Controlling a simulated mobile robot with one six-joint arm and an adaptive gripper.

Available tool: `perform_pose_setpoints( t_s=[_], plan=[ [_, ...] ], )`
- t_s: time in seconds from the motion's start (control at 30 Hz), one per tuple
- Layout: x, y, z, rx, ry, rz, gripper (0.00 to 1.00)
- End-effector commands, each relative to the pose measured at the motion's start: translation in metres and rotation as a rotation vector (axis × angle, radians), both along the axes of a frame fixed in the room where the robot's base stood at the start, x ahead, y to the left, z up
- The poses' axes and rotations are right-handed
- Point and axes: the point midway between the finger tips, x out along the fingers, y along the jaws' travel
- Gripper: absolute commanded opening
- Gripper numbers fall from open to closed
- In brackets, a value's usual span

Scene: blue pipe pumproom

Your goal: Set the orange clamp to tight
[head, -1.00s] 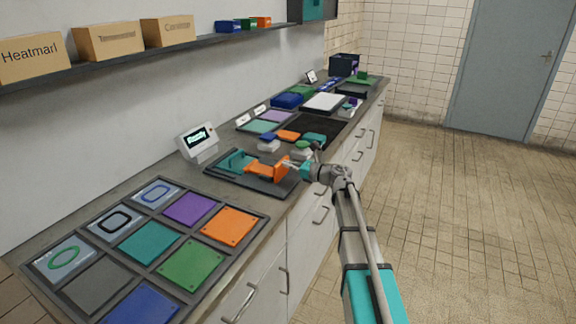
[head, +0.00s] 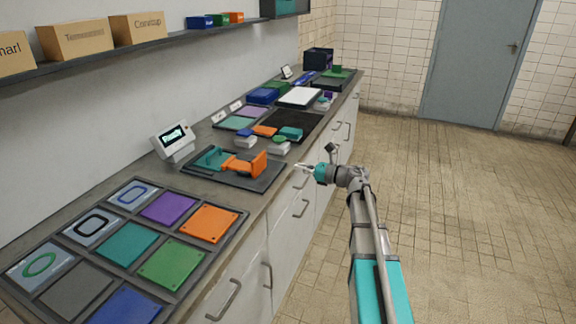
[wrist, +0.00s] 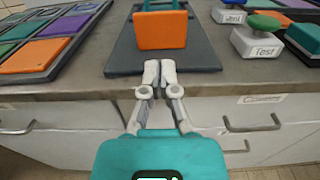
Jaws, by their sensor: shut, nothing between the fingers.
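The orange clamp (head: 246,165) sits on a dark base plate (head: 262,183) on the counter, with a teal part (head: 212,158) beside it to the left. In the wrist view the orange clamp (wrist: 161,30) is at the top middle, with the teal part behind it. My gripper (head: 300,167) is in front of the counter's edge, to the right of the clamp and apart from it. In the wrist view my gripper (wrist: 160,72) is shut and empty, its tips at the plate's near edge. How far the clamp is turned is hard to tell.
A tray of coloured tiles (head: 236,236) lies at the near left. A small display (head: 172,139) stands behind the plate. Block-shaped buttons, one labelled Test (wrist: 259,43), stand right of the plate. Drawers (head: 305,215) line the counter front; the floor to the right is clear.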

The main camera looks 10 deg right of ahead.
Motion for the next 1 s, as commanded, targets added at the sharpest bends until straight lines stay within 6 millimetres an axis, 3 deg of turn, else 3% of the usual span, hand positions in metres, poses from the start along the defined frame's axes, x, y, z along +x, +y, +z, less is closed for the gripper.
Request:
perform_pose_setpoints(
  t_s=[0.2, 0.63, 1.0],
  plan=[
    [-0.008, -0.01, 0.0, 0.0, 0.0, 0.0, 0.0],
    [-0.008, -0.01, 0.0, 0.001, 0.0, 0.0, 0.0],
    [0.008, -0.011, 0.018, 0.173, 0.055, -0.163, 0.0]
  ],
)
